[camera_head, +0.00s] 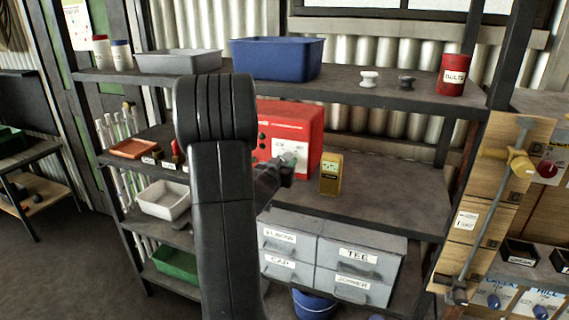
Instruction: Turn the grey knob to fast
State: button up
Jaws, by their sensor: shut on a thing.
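A red box (303,117) stands on the middle shelf, with a white panel on its front. A light grey knob (289,157) sits on that panel. My gripper (286,166) is at the panel, shut on the grey knob. My arm hides the left part of the box. The markings around the knob are too small to read, so I cannot tell which setting it points to.
A yellow meter-like device (331,174) stands just right of the red box. Above are a shelf with a blue bin (277,59) and a red tin (453,75). Grey labelled drawers (357,259) sit below. The middle shelf's right part is clear.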

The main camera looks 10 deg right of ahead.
jog(key=shift+f, duration=0.1)
jog(key=m+b, duration=0.3)
jog(key=b, duration=0.1)
jog(key=shift+f+m, duration=0.15)
jog(key=shift+m, duration=0.25)
jog(key=m+b, duration=0.4)
jog(key=shift+m, duration=0.3)
jog(key=m+b, duration=0.3)
jog(key=m, duration=0.2)
jog(key=shift+b, duration=0.4)
jog(key=shift+r+m+b, duration=0.2)
jog(key=shift+m+b, duration=1)
jog(key=shift+m, duration=1.1)
jog(key=o, duration=1)
